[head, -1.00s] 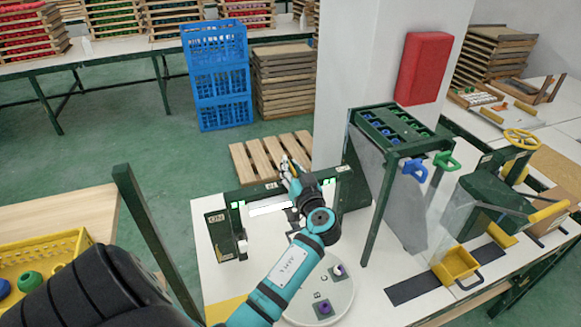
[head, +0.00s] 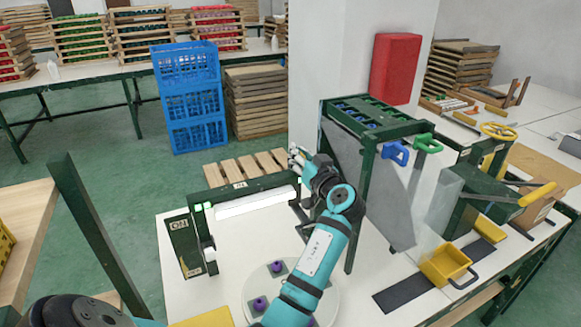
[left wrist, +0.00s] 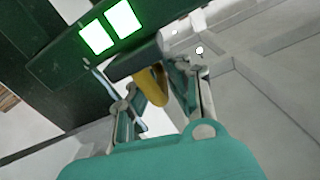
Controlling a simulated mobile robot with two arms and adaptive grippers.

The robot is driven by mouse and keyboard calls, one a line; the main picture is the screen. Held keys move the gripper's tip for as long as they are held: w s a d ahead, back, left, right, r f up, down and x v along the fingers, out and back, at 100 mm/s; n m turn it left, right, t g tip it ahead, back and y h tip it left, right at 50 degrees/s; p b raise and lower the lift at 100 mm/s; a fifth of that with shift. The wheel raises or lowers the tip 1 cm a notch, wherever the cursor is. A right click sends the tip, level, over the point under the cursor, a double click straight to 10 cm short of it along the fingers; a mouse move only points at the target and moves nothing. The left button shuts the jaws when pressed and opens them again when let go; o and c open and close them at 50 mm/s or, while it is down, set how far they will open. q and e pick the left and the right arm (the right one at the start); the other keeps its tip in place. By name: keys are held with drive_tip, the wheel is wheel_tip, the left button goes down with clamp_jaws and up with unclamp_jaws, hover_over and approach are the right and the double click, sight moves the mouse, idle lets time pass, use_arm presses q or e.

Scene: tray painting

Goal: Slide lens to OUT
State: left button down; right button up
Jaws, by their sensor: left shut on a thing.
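The green inspection frame (head: 228,190) stands on the white table, with a long white lit bar along it and two green lamps (head: 203,206) near its left end. My left gripper (head: 297,156) is at the right end of this frame, past the white bar. In the left wrist view its fingers (left wrist: 160,88) are closed around a yellow part (left wrist: 150,86), seemingly the lens handle, under a dark grey block (left wrist: 136,60). Two bright lamps (left wrist: 110,27) show just above. The lens itself is not clearly visible. My right gripper is out of view.
A round white turntable (head: 252,290) with several purple-topped pieces lies below my arm. A green rack (head: 368,112) with a grey slanted panel stands close right of the gripper. A yellow bin (head: 445,266) is farther right. A pallet (head: 245,165) lies on the floor behind.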

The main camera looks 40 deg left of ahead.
use_arm(q)
drive_tip(key=shift+w+r, duration=0.1)
drive_tip(key=shift+r, duration=0.05)
drive_tip(key=c, duration=1.4)
unclamp_jaws()
drive_tip(key=shift+w, duration=0.1)
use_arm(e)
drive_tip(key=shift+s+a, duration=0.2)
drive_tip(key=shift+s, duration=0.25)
use_arm(q)
drive_tip(key=shift+d, duration=0.15)
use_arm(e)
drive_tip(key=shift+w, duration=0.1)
use_arm(q)
drive_tip(key=v, duration=0.7)
drive_tip(key=shift+d, duration=0.15)
